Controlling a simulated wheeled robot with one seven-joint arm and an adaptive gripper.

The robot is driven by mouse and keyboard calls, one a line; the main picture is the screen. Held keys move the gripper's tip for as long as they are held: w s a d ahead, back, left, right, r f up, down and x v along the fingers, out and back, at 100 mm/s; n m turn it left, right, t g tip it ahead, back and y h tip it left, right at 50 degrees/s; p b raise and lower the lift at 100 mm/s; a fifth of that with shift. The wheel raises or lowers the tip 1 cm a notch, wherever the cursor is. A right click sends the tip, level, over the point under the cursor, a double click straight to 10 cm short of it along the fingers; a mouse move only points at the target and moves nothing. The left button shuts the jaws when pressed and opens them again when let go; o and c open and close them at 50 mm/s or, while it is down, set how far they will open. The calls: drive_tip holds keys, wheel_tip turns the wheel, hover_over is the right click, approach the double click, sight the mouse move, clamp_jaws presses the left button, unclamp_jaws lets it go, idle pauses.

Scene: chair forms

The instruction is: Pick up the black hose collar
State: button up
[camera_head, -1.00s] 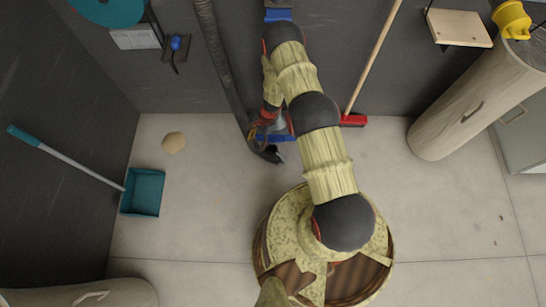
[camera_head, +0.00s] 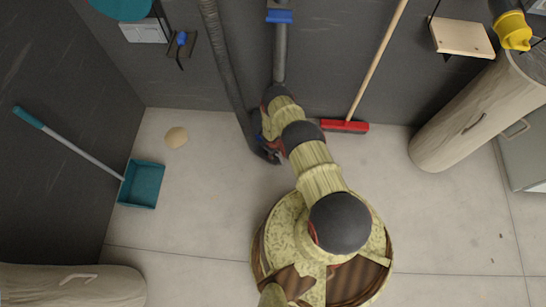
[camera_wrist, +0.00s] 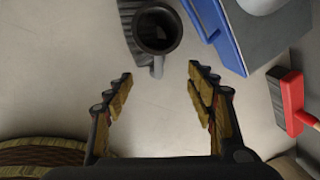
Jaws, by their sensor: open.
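The black hose collar (camera_wrist: 157,30) is a dark, open-mouthed ring at the top middle of the wrist view, with a small grey tab on its near side. It sits at the lower end of a ribbed hose, low by the floor. In the head view the collar (camera_head: 270,156) shows only in part, beside my arm. My gripper (camera_wrist: 160,72) is open and empty, its two fingers spread on either side below the collar in the wrist view. The collar lies just beyond the fingertips, apart from them. In the head view my arm hides most of the gripper.
A ribbed hose (camera_head: 222,70) runs down the wall to the collar. A blue-edged grey object (camera_wrist: 225,35) is right of the collar. A red broom (camera_head: 345,127) leans on the wall. A teal dustpan (camera_head: 142,185) stands at left. Floor between is clear.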

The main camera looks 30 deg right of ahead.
sight(277, 155)
drive_tip(key=shift+w+d+f+b, duration=0.1)
drive_tip(key=shift+d+f+b, duration=0.1)
drive_tip(key=shift+f+b, duration=0.85)
drive_tip(key=shift+w+d+f+b, duration=0.15)
drive_tip(key=shift+f+b, duration=0.45)
drive_tip(key=shift+f, duration=0.9)
drive_tip(key=shift+s+d+f+b, duration=0.1)
drive_tip(key=shift+d+f+b, duration=0.15)
drive_tip(key=shift+f+b, duration=0.8)
drive_tip(key=shift+f, duration=0.15)
drive_tip(key=shift+c, duration=1.1)
clamp_jaws()
drive_tip(key=shift+w, duration=0.1)
